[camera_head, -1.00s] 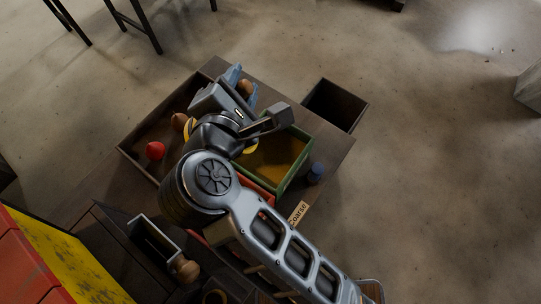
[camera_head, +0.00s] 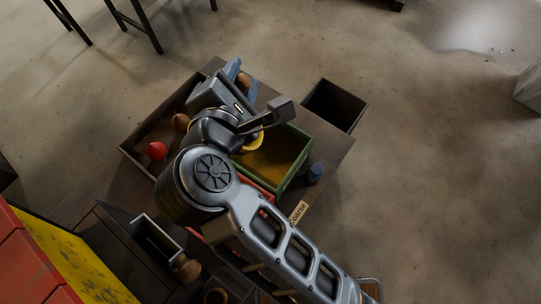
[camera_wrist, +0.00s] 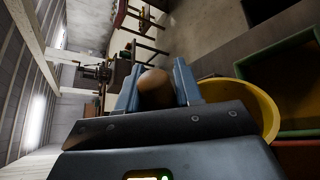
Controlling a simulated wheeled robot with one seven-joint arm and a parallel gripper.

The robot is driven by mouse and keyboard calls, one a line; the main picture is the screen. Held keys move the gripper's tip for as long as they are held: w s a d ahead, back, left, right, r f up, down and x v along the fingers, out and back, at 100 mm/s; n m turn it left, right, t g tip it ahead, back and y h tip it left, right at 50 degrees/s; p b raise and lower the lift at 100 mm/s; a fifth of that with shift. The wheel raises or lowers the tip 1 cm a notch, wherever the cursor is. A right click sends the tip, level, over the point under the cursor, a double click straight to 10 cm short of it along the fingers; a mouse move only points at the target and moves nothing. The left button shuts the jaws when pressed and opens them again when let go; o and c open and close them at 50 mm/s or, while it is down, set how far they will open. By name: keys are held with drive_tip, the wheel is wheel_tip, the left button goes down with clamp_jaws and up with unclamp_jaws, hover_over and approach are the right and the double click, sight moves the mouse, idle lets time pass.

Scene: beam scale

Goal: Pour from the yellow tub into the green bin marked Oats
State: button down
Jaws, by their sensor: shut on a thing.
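The yellow tub (camera_wrist: 262,103) shows as a curved rim and wall behind and right of my gripper in the wrist view. In the head view only a small yellow part (camera_head: 256,140) shows beside my wrist, at the green bin's left edge. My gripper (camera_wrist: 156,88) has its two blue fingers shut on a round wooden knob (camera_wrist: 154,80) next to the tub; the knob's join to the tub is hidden. The green bin (camera_head: 288,177) stands right of my wrist, with yellow-brown inside. It also shows in the wrist view (camera_wrist: 299,134). No Oats marking is legible.
A dark wooden tray (camera_head: 136,164) left of my wrist holds a red ball (camera_head: 156,150) and a brown ball (camera_head: 181,122). A dark open box (camera_head: 334,104) stands at the back right. A blue cylinder (camera_head: 316,172) and a "Coarse" label (camera_head: 298,213) are near the bin.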

drive_tip(key=shift+r, duration=2.7)
drive_tip(key=n+t+h, duration=0.1)
drive_tip(key=n, duration=0.3)
drive_tip(key=n+t+h, duration=0.2)
drive_tip(key=n, duration=0.1)
drive_tip(key=shift+n, duration=0.4)
drive_tip(key=shift+s, duration=0.1)
drive_tip(key=s+d+r, duration=0.3)
drive_tip(key=s, duration=0.6)
drive_tip(key=shift+s+d, duration=0.15)
drive_tip(key=s+d+r, duration=0.2)
drive_tip(key=s+d, duration=0.1)
drive_tip(key=s, duration=0.6)
drive_tip(key=shift+s+r, duration=0.2)
drive_tip(key=shift+r, duration=0.2)
drive_tip(key=shift+d, duration=0.1)
